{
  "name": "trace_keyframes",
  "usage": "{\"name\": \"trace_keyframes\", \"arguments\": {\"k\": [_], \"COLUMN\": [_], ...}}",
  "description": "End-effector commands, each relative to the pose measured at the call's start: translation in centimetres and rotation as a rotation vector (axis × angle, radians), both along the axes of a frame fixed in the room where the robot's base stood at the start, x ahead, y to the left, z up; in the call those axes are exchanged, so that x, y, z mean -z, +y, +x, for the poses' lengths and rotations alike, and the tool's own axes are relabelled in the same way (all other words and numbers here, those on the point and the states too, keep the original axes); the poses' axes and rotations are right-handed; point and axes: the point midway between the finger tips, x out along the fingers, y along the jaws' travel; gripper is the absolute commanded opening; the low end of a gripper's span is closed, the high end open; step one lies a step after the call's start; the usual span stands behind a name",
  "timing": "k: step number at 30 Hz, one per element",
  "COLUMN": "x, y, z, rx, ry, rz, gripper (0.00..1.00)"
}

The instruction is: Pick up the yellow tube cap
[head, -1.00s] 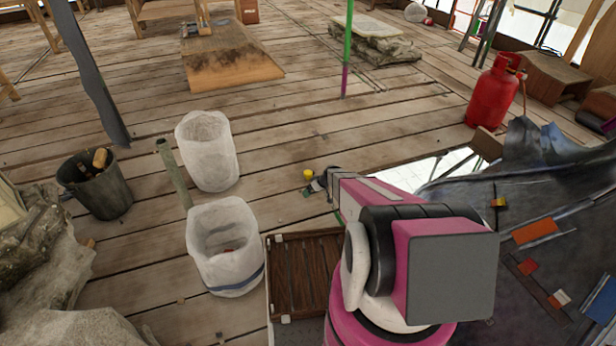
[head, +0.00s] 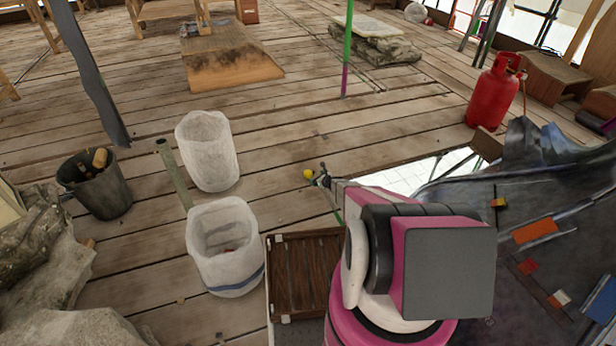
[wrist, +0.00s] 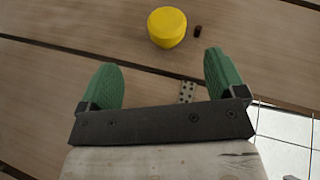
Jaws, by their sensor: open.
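The yellow tube cap (wrist: 167,27) lies on the plank floor, seen from above in the wrist view as a round yellow disc. In the head view the cap (head: 308,174) is a small yellow spot just left of my gripper (head: 322,179). In the wrist view my gripper (wrist: 163,85) has two green fingers spread wide apart with nothing between them. The cap is beyond the fingertips, roughly in line with the gap between them, and no finger touches it.
A small dark brown piece (wrist: 197,31) lies right of the cap. A perforated strip (wrist: 187,92) is below it. Two white bins (head: 207,150) and a dark bucket (head: 97,183) stand to the left. A bright opening (head: 415,177) borders the planks at right.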

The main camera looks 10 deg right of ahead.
Motion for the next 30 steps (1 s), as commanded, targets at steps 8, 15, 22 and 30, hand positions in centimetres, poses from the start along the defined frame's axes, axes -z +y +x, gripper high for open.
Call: {"name": "trace_keyframes", "arguments": {"k": [8,15,22,30], "x": [1.0,2.4,2.9,4.1], "y": [-0.4,1.0,1.9,3.5], "z": [1.5,4.3,5.7,8.3], "rx": [0.092,0.089,0.089,0.088], "ry": [0.049,0.048,0.048,0.047], "rz": [0.123,0.119,0.118,0.118], "gripper": [0.89,0.89,0.89,0.89]}}
